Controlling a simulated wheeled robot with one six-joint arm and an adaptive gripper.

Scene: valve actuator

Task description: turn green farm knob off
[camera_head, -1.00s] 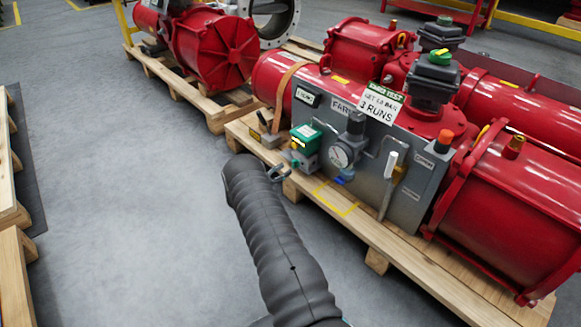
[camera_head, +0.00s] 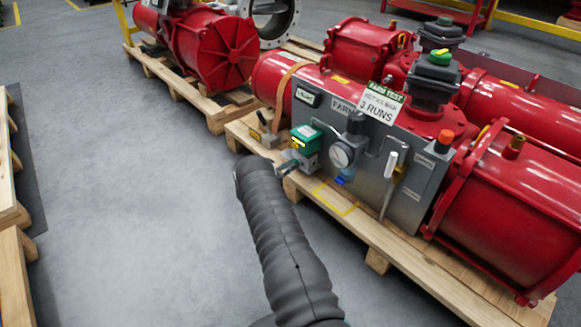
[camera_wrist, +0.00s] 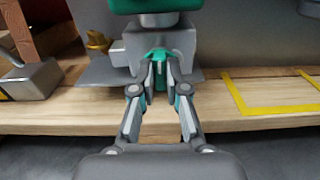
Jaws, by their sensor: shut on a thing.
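A green box-shaped unit (camera_head: 306,138) sits on the left end of the grey panel marked FARM (camera_head: 322,115). Its green underside (camera_wrist: 150,5) shows at the top of the wrist view, above a grey metal body (camera_wrist: 185,47). A small green knob (camera_wrist: 159,56) sticks out of the front of that body. My gripper (camera_wrist: 160,78) has its two fingertips closed on the knob from both sides. In the head view my gripper (camera_head: 288,167) reaches the lower front of the green unit, and its fingertips and the knob are too small there to make out clearly.
A round gauge (camera_head: 341,155), a white-handled lever (camera_head: 391,163) and an orange-red button (camera_head: 444,138) lie to the right on the panel. A brass fitting (camera_wrist: 97,41) is left of the knob. The wooden pallet (camera_wrist: 60,112) runs below; open floor (camera_head: 130,190) lies left.

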